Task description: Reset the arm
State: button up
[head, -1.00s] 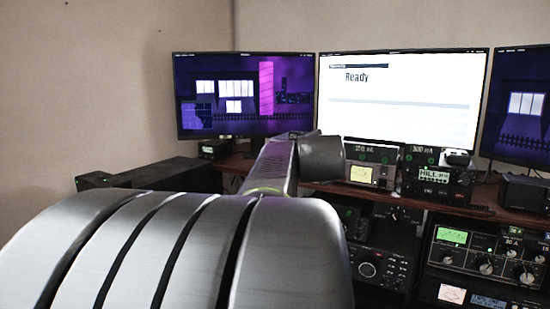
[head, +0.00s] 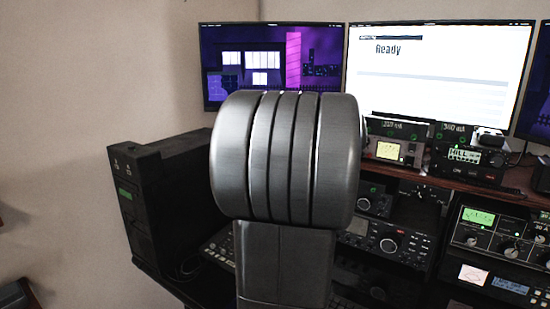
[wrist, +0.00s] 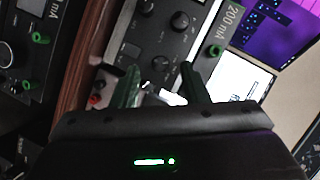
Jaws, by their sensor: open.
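My gripper (wrist: 160,82) shows in the wrist view with its two dark green fingers apart and nothing seen between them. Beyond the fingers is a grey tuner panel (wrist: 136,48) with black knobs (wrist: 179,21) and a "200 mA" label; the view is tilted. The fingers overlap the panel in the picture, and I cannot tell whether they touch it. In the head view my thick grey arm stands upright in the middle and hides my gripper and part of the desk.
Radio units, including one with a lit yellow meter (head: 388,151), stand on a brown shelf (head: 480,187) below the white "Ready" monitor (head: 440,75). A purple-screen monitor (head: 240,62) stands left of it. A black computer case (head: 165,200) is at left. Bare wall (head: 90,100) lies further left.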

jog(key=shift+x, duration=0.85)
jog(key=shift+s, duration=0.1)
jog(key=b+v, duration=0.1)
jog(key=v, duration=1.3)
jog(key=p+x, duration=0.5)
jog(key=x, duration=0.9)
jog(key=shift+r+m, duration=0.15)
jog(key=shift+m, duration=0.25)
jog(key=shift+d+p, duration=0.1)
jog(key=shift+p, duration=0.55)
